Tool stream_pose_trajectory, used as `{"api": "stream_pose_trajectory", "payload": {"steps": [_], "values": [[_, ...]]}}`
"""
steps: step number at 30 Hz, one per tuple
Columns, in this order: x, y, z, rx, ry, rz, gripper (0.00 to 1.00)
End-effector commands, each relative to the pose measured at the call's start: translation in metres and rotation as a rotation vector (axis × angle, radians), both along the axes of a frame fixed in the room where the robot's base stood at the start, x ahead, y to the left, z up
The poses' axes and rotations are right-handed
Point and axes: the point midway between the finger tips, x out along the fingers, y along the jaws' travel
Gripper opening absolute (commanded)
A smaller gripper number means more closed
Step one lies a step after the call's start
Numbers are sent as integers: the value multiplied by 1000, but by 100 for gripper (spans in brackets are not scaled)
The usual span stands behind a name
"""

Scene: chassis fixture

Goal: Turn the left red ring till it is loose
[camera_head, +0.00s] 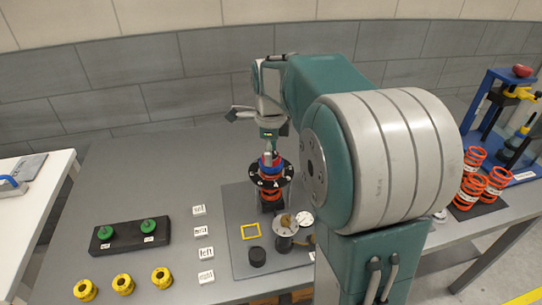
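A black round plate (254,181) with small holes stands raised on the grey base plate. A red and blue part (270,164) sits at its centre, and red also shows beneath the plate. I cannot make out separate left and right red rings there. My gripper (268,155) points down at the top of this red and blue part, in line with it or touching it. The fingers are too small to tell whether they are open or shut on it. My arm hides the area to the right of the fixture.
Yellow rings (123,284) and a black block (130,235) with green knobs lie at left. White label blocks (206,253) stand in a column. A metal cylinder (285,232) and black puck (257,257) are near the front. Orange-red coil-like parts (467,192) stand at right.

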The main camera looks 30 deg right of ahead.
Motion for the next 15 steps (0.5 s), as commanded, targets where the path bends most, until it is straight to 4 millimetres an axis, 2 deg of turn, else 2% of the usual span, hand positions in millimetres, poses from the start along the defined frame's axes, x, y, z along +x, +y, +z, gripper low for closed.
{"api": "stream_pose_trajectory", "payload": {"steps": [15], "values": [[1,0,-1,0,-1,542,13]]}}
